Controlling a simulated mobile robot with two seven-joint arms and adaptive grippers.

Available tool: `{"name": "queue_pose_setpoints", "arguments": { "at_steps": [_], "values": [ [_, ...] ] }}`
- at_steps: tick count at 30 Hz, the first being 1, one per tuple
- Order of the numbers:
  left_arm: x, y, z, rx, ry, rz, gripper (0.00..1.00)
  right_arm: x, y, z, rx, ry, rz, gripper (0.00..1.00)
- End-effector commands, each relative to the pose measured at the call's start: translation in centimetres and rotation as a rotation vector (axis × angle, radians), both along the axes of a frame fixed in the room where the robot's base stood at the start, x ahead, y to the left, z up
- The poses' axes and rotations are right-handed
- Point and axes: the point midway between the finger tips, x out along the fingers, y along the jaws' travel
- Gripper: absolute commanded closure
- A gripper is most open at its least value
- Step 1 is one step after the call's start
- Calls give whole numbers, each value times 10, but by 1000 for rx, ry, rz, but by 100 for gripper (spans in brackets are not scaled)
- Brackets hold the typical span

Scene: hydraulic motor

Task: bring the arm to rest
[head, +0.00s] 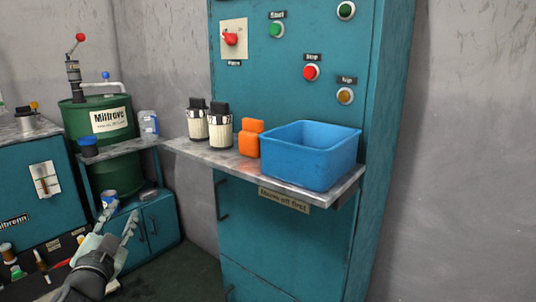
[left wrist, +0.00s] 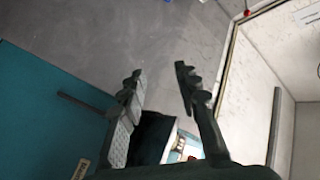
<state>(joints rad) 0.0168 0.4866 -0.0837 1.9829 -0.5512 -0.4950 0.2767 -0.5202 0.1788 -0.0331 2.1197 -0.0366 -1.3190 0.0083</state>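My left gripper (head: 120,218) is in the lower left of the head view, with its fingers pointing up and away. It is open, with a clear gap between the fingertips. The left wrist view also shows the two fingers of the left gripper (left wrist: 158,75) apart, with nothing held between the tips. A dark shape and a partly hidden white object (left wrist: 182,146) show behind the finger bases. My right gripper is in neither view.
A teal cabinet (head: 290,250) carries a shelf (head: 215,157) with a blue bin (head: 310,160), an orange object (head: 249,138) and two cream-and-black cylinders (head: 220,130). A green drum (head: 85,120) stands left. A small can (head: 110,199) shows near the left gripper.

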Motion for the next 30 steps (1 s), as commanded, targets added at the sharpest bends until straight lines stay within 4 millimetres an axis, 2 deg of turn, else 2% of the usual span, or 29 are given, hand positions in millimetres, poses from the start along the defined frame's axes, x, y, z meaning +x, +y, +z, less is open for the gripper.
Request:
{"name": "queue_pose_setpoints", "arguments": {
  "at_steps": [1, 3, 5, 6, 8, 9, 11, 12, 15, 18, 22, 25, 30],
  "values": [
    [-12, 3, -39, -54, 91, 37, 68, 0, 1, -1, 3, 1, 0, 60],
    [-32, 6, -89, -119, 215, 87, 68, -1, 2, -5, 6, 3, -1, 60],
    [-52, 7, -130, -171, 324, 127, 68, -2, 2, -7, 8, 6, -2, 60],
    [-68, 6, -157, -205, 397, 151, 68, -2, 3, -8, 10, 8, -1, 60],
    [-94, 3, -195, -250, 506, 185, 68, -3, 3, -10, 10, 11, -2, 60],
    [-113, 0, -219, -278, 581, 205, 68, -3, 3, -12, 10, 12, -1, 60],
    [-143, -7, -253, -321, 692, 233, 68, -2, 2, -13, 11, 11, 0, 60],
    [-165, -13, -274, -347, 766, 248, 68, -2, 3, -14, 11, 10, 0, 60],
    [-218, -29, -317, -407, 942, 280, 68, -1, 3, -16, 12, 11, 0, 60],
    [-265, -45, -347, -455, 1085, 298, 68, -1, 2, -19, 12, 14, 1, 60],
    [-306, -59, -366, -492, 1208, 309, 68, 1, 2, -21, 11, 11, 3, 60],
    [-321, -65, -372, -506, 1249, 311, 68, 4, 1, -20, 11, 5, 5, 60],
    [-324, -66, -374, -509, 1261, 312, 68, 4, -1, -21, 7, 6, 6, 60]
  ]
}}
